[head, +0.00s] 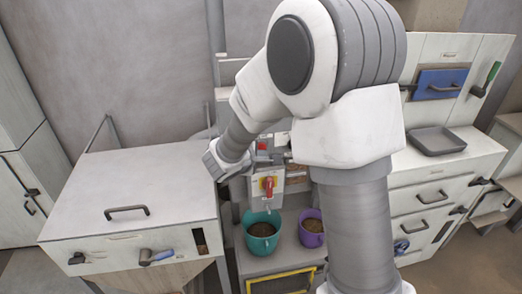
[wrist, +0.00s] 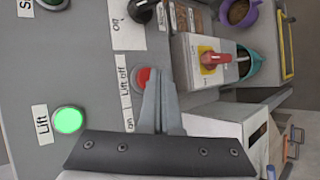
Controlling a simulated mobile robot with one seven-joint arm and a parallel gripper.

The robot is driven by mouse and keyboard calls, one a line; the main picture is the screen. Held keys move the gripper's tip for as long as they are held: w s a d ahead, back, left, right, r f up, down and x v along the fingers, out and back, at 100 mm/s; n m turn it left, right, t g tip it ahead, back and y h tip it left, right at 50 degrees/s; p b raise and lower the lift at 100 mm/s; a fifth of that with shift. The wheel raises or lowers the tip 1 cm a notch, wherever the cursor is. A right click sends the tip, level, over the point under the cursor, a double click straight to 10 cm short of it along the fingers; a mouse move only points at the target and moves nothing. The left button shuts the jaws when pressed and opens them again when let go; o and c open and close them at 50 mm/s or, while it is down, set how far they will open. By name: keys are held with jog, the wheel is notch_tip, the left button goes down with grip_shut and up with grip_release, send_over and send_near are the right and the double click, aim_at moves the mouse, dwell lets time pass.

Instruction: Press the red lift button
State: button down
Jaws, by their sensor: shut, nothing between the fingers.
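The red button (wrist: 141,78) sits on a grey control panel, beside a label reading "Lift off" in the wrist view. It also shows as a small red spot (head: 262,146) in the head view. My gripper (wrist: 158,73) is shut and empty. Its fingertips overlap the red button's right edge in the wrist view; I cannot tell whether they touch it. A lit green button (wrist: 68,120) labelled "Lift" is on the same panel, apart from my fingers. In the head view my arm hides part of the panel.
A red rotary switch (wrist: 211,59) on a yellow plate juts out near the panel. A black knob (wrist: 141,10) is also on the panel. A teal bucket (head: 262,232) and a purple bucket (head: 312,228) stand below. A white lidded chest (head: 130,185) is at left.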

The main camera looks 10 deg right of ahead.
jog(key=shift+w+b, duration=0.3)
jog(key=shift+w, duration=0.2)
dwell(0.5)
jog(key=shift+s, duration=0.1)
jog(key=shift+s+b, duration=0.65)
jog(key=s+b, duration=0.3)
jog(key=s, duration=0.3)
dwell(0.3)
